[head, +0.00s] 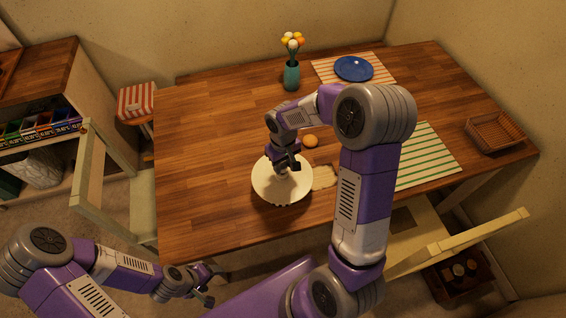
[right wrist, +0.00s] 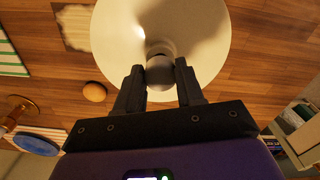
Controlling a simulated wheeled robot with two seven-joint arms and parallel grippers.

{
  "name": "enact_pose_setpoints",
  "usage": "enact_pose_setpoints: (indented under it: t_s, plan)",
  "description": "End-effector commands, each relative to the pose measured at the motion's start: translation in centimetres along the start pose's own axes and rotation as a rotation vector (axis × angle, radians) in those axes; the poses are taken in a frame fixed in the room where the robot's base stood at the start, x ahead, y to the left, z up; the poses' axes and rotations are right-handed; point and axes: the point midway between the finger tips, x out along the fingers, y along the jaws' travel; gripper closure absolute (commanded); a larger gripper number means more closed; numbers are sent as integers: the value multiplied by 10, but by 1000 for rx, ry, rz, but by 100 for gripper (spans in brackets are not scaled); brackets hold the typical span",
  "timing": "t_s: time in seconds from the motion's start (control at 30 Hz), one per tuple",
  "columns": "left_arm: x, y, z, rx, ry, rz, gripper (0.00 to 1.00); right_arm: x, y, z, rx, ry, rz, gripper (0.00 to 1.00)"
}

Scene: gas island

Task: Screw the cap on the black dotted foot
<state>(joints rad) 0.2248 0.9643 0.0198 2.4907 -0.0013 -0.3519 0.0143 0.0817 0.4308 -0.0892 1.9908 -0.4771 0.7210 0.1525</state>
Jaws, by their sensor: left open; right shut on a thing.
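A round white piece (head: 268,192), shaped like a plate or shallow dome, sits on the wooden table with small dark marks along its front edge. I cannot tell from these views whether these are the dots of the foot. My right gripper (head: 287,166) is over its middle, pointing down. Whether the knob is seated or only held there is hidden. My left gripper (head: 207,287) is open and empty, low in front of the table's left front corner.
A round orange-brown item (head: 311,141) and a pale flat piece (head: 325,177) lie close to the white piece. A vase with flowers (head: 291,76), a blue plate (head: 354,68) and a basket (head: 494,132) stand farther off. Chairs flank the table; its left part is clear.

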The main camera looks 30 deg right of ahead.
Motion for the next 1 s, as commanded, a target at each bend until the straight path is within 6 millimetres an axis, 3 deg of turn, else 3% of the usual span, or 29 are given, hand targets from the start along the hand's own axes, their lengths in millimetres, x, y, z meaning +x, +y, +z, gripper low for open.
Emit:
enact_pose_setpoints:
  t_s: [1.0]
  plan:
    - [8,-3,0,0,0,0,28,10,0,0,0,0,0,92]
